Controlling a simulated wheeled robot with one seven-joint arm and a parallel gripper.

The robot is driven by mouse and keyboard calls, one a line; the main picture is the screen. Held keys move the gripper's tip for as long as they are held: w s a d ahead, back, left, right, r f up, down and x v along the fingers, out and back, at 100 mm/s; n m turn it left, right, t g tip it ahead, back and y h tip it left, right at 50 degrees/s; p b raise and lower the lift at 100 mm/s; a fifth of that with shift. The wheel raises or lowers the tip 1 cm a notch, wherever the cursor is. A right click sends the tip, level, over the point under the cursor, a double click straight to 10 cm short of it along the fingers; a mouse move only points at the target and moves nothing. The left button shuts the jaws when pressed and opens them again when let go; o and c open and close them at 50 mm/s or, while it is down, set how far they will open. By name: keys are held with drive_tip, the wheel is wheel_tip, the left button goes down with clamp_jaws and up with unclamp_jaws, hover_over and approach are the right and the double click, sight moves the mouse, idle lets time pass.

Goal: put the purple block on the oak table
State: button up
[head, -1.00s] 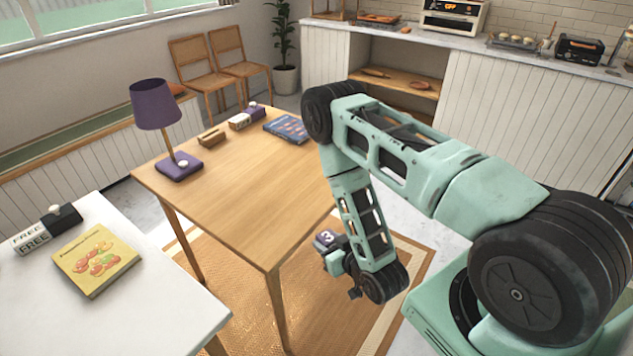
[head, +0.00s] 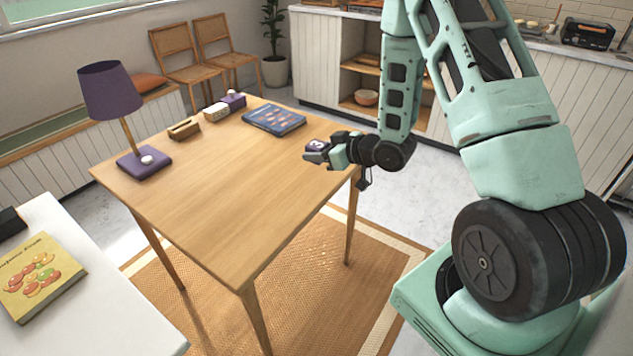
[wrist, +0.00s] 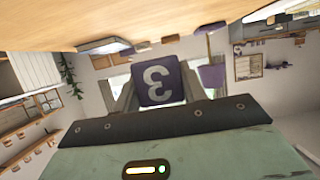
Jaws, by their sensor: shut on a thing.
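The purple block (wrist: 160,82), marked with a white 3, is held between the fingers of my gripper (head: 318,152). In the wrist view my gripper (wrist: 157,88) is shut on it, and the picture is upside down. In the head view the block (head: 316,145) shows only in part at the fingertips, by the right edge of the oak table (head: 200,200). It appears to be above the tabletop; I cannot tell the exact gap.
The middle and front are clear. A white table (head: 110,310) stands at left.

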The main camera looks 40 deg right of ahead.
sight(318, 188)
wheel_tip(318, 188, down, 9)
drive_tip(key=shift+f, duration=0.15)
idle(0.4)
drive_tip(key=shift+f, duration=0.2)
drive_tip(key=o, duration=1)
drive_tip(key=shift+c, duration=0.2)
drive_tip(key=shift+r, duration=0.1)
